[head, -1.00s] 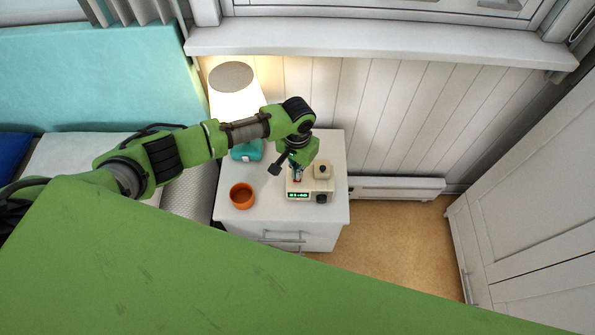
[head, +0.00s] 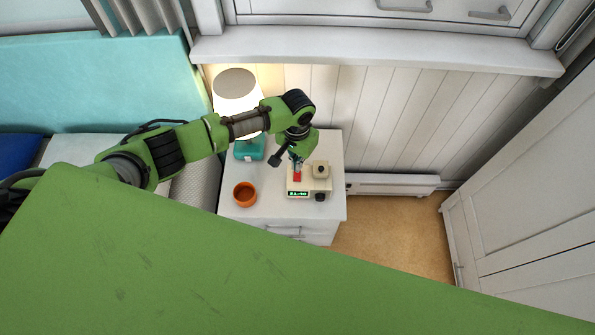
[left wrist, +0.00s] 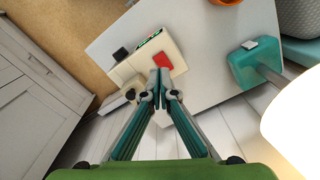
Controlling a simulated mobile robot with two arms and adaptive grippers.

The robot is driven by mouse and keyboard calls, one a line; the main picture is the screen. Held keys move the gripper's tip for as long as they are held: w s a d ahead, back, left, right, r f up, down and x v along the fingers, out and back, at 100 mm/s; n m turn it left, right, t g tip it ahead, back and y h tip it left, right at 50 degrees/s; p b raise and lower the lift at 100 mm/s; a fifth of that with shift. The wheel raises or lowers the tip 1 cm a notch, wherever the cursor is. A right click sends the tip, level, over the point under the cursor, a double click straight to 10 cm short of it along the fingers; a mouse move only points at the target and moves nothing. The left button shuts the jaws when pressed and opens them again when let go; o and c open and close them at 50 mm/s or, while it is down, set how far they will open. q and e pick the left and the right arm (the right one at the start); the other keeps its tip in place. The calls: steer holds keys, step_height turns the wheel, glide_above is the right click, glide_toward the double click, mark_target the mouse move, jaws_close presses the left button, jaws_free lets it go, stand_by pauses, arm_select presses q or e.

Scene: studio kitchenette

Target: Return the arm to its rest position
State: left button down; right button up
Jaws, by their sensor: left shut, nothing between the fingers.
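My left arm (head: 187,143) reaches in from the left over the white nightstand. My left gripper (head: 296,166) points down just above a cream clock device (head: 320,187) with a green display, a dark knob and a red button (head: 297,177). The gripper is shut and empty. In the left wrist view, its fingertips (left wrist: 161,78) meet close to the red button (left wrist: 163,62) in the picture, and the cream device (left wrist: 125,72) lies beyond them. I cannot tell the exact gap. My right gripper is not in view.
On the nightstand (head: 270,207) stand an orange cup (head: 245,194) and a teal-based lamp (head: 249,149) with a glowing shade. A bed lies at the left, a windowsill (head: 370,52) above, and a white cabinet (head: 530,210) at the right.

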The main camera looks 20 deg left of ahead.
arm_select(q)
steer(key=s+d+r+m+t+h, duration=0.15)
steer(key=s+d+r+h, duration=0.25)
steer(key=s+d, duration=0.9)
steer(key=s+a+r+n+t+y, duration=0.15)
steer(key=s+a+r, duration=0.3)
steer(key=a, duration=0.45)
steer(key=s+a+r+n+t+y, duration=0.1)
steer(key=s+a+r+y, duration=0.15)
steer(key=s+a, duration=0.5)
step_height(320, 180, down, 25)
steer(key=a+g, duration=0.2)
steer(key=s+a+f+g, duration=0.1)
steer(key=s+a+f, duration=0.2)
steer(key=s+f, duration=1.4)
steer(key=shift+s+f+m+b, duration=0.3)
steer(key=shift+s+f, duration=0.1)
steer(key=shift+s, duration=0.1)
